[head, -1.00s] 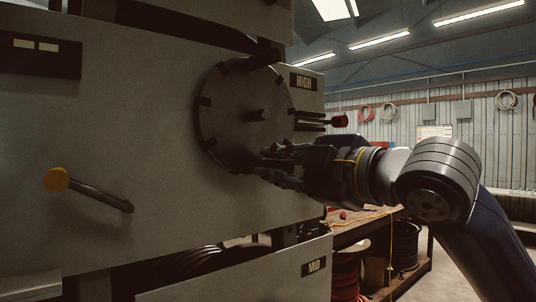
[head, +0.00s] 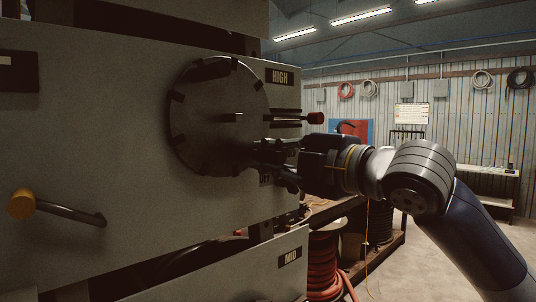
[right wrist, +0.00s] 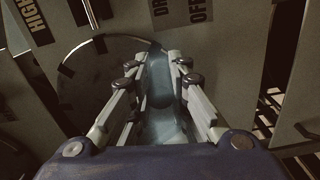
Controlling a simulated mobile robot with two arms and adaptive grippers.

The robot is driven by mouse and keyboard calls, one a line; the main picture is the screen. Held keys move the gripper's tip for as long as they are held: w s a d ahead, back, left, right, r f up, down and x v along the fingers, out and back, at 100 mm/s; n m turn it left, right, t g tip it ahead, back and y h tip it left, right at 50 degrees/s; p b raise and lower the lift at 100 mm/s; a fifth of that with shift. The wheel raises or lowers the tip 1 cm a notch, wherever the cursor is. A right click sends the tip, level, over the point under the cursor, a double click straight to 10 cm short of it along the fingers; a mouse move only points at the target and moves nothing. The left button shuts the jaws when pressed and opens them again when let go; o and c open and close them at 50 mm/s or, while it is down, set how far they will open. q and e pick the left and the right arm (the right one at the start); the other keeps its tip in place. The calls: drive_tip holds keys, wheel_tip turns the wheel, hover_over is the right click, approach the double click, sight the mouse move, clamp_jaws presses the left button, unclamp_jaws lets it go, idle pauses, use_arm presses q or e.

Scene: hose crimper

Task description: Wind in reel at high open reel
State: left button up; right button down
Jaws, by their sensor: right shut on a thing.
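The high reel (head: 208,130) is a dark round disc with short tabs around its rim and a hub stub (head: 232,117) at its middle. It stands on a grey panel by a HIGH label (head: 279,76). My right gripper (head: 262,154) is at the disc's lower right edge. In the right wrist view its fingers are shut on a grey-blue cylindrical grip (right wrist: 159,82). Where the grip joins the disc is hidden. Part of the disc (right wrist: 98,75) shows beyond the fingers. My left gripper is out of view.
A red-knobbed lever (head: 315,118) sticks out close above my right gripper. The MID panel (head: 240,272) lies below. A bench and red hose coil (head: 325,265) stand behind. Floor at the right is open.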

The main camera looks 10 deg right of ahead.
drive_tip(key=shift+s+r, duration=0.1)
drive_tip(key=shift+r, duration=0.2)
drive_tip(key=c, duration=1.5)
unclamp_jaws()
drive_tip(key=shift+f, duration=0.1)
drive_tip(key=shift+s+f, duration=0.1)
drive_tip(key=v, duration=1.1)
drive_tip(key=shift+s+d, duration=0.2)
drive_tip(key=shift+s, duration=0.15)
